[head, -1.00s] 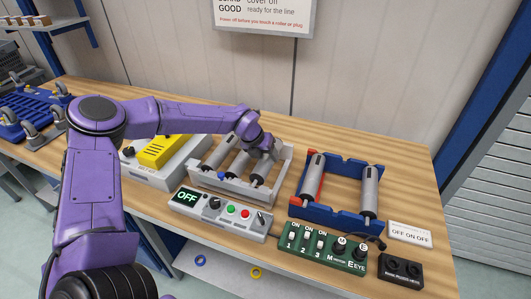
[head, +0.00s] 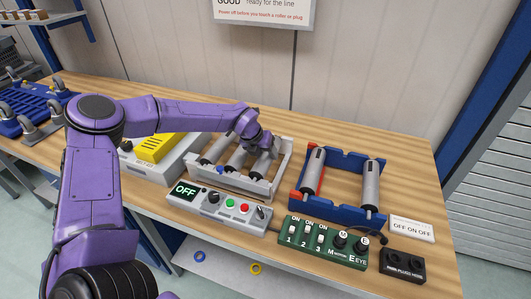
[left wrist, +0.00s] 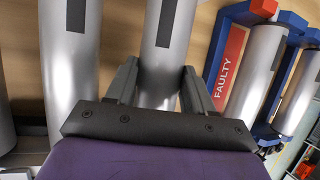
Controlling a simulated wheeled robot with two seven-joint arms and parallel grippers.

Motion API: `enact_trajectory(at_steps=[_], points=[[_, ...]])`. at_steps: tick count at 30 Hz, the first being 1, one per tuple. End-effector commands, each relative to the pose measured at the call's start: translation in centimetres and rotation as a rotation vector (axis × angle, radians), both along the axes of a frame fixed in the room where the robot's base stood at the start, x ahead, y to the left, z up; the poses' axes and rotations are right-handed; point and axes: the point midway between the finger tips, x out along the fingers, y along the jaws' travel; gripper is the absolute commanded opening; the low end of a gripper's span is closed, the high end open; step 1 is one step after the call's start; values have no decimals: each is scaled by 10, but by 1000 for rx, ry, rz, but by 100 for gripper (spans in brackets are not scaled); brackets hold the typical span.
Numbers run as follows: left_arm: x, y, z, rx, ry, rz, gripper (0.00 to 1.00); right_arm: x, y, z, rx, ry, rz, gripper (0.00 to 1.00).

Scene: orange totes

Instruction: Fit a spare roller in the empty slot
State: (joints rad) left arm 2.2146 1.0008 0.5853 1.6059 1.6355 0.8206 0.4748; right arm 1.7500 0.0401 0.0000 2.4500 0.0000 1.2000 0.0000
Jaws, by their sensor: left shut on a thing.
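A grey tray (head: 222,182) holds spare silver rollers (head: 214,149) side by side. My left gripper (head: 264,148) is over its right side. It is shut on a silver roller (head: 259,168), which shows between the fingers (left wrist: 160,85) in the left wrist view. I cannot tell if this roller is lifted off the tray. A blue rack (head: 337,213) to the right holds a roller (head: 313,172) by a red strip at its left and another roller (head: 370,184) at its right, with an open gap between. The strip (left wrist: 229,62) reads FAULTY. My right gripper is out of view.
A grey control box (head: 222,207) reading OFF stands before the tray. A green switch box (head: 322,243), a black plug block (head: 402,266) and a white OFF ON OFF card (head: 412,229) lie before the rack. A yellow-topped box (head: 158,168) is left of the tray.

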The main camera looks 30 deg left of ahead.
Motion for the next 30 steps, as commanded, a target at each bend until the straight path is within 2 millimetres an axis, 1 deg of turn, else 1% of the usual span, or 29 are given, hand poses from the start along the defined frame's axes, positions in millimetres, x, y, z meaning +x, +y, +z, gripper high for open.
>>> enact_trajectory(at_steps=[19,20,21,22,30], points=[[-1,-1,-6,-2,5,0,4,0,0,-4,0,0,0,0],[-1,-1,-6,-2,5,0,59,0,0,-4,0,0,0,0],[-1,-1,-5,-2,5,0,72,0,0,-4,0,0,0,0],[-1,-1,-5,-2,5,0,82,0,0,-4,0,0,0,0],[-1,0,-5,0,4,-1,82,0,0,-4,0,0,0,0]])
